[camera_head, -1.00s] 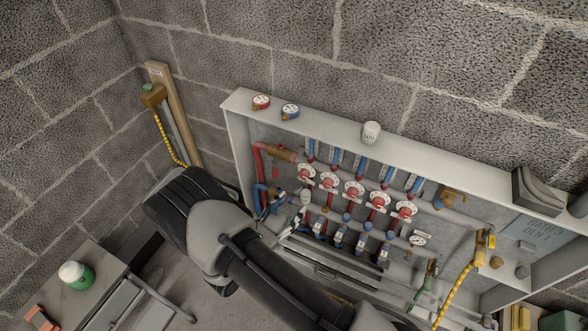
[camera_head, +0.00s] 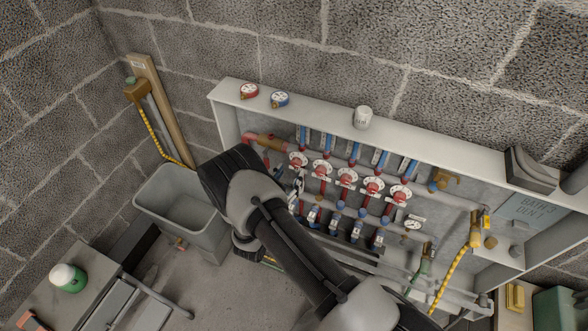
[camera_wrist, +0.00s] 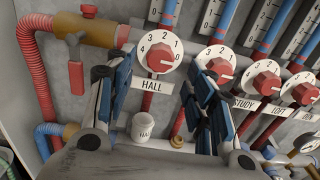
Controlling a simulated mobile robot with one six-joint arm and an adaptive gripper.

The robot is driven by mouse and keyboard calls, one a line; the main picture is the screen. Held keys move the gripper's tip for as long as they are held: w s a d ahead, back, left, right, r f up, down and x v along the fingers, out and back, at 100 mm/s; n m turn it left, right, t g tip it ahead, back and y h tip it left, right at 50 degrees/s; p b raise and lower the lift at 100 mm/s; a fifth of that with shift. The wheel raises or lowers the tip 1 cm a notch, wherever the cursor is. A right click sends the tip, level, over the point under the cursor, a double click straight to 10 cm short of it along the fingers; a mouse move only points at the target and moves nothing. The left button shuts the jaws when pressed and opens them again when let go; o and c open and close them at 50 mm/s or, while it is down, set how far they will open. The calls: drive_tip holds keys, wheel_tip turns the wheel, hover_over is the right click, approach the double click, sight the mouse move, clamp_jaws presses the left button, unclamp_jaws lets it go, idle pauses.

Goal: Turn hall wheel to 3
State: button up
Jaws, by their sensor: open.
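The hall wheel is a white dial with numbers and a red knob (camera_wrist: 159,58) above a HALL label (camera_wrist: 153,85). I cannot tell which number the knob points to. In the head view it is the leftmost of the row of red dials (camera_head: 297,160). My gripper (camera_wrist: 160,98) is open, with its dark blue-edged fingers on either side of the HALL label, below the dial. It seems to hold nothing. In the head view my gripper (camera_head: 296,184) is partly hidden by my arm, just below the dial row.
A white cap (camera_wrist: 143,126) sits below the label. A red pipe (camera_wrist: 40,85) and brass valve (camera_wrist: 88,30) are at left. A grey tub (camera_head: 185,205) stands left of the cabinet (camera_head: 218,115).

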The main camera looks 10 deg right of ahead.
sight(295, 166)
drive_tip(key=shift+b+x, duration=0.3)
drive_tip(key=shift+x, duration=2)
drive_tip(key=c, duration=1.1)
drive_tip(key=shift+o, duration=0.2)
